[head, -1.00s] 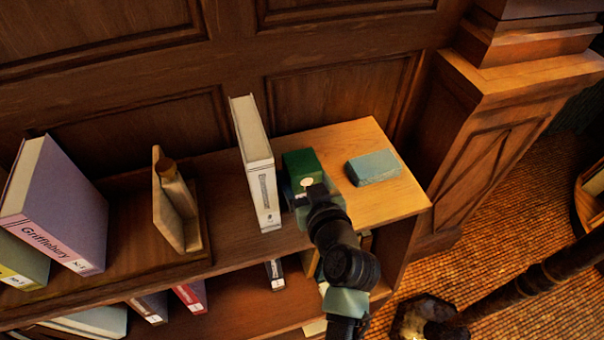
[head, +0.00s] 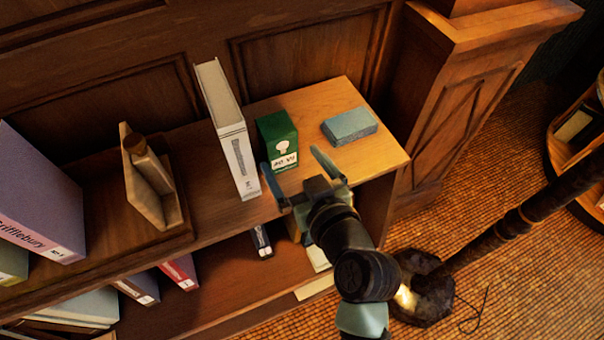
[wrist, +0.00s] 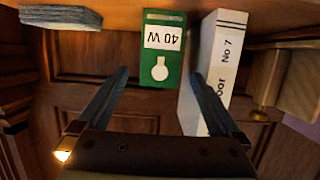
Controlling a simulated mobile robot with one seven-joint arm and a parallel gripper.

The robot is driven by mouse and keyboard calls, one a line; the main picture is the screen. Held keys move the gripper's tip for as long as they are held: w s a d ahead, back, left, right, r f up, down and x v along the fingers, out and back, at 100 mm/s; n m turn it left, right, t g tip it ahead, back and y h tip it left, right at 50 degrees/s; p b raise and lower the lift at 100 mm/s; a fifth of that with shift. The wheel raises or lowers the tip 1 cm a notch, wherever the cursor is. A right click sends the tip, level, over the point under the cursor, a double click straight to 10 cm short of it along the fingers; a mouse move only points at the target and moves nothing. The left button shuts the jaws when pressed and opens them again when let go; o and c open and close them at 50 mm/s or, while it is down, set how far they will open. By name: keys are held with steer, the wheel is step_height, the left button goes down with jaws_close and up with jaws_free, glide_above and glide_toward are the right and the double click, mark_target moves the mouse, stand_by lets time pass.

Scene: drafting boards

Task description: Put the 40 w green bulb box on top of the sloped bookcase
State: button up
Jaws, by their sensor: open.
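The green 40 W bulb box (head: 278,140) stands on the top shelf of a wooden bookcase (head: 383,150), beside a white book. In the wrist view the green box (wrist: 163,62) appears upside down, with its label and bulb picture facing me. My gripper (head: 298,176) is open and empty at the front edge of the shelf, in front of the box. In the wrist view the two fingers of my gripper (wrist: 158,95) point toward the box and do not enclose it. I cannot tell from these frames whether this is the sloped bookcase.
A white book (head: 236,145) stands close to the box's left. A blue block (head: 349,127) lies to its right. A wooden bookend (head: 150,185) and a purple book (head: 40,190) are further left. A dark pole (head: 520,225) rises at the right.

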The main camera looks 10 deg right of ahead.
steer(key=v, duration=0.3)
steer(key=shift+s+d+r, duration=0.1)
steer(key=shift+s, duration=0.2)
steer(key=shift+r, duration=0.1)
steer(key=w+a+r+m+t+h, duration=0.1)
steer(key=w+r+t, duration=0.25)
steer(key=r, duration=1.05)
steer(key=w+a+r+t+h, duration=0.15)
steer(key=r+t, duration=0.25)
steer(key=r, duration=0.9)
steer(key=s+r+m+t+h, duration=0.1)
steer(key=s+r+t, duration=0.2)
steer(key=r, duration=0.7)
steer(key=s+a+r+m+t+h, duration=0.1)
steer(key=s+r+t, duration=0.2)
steer(key=s+r, duration=0.3)
step_height(320, 180, up, 5)
steer(key=shift+f+m, duration=0.1)
steer(key=shift+m, duration=0.2)
steer(key=shift+s, duration=0.1)
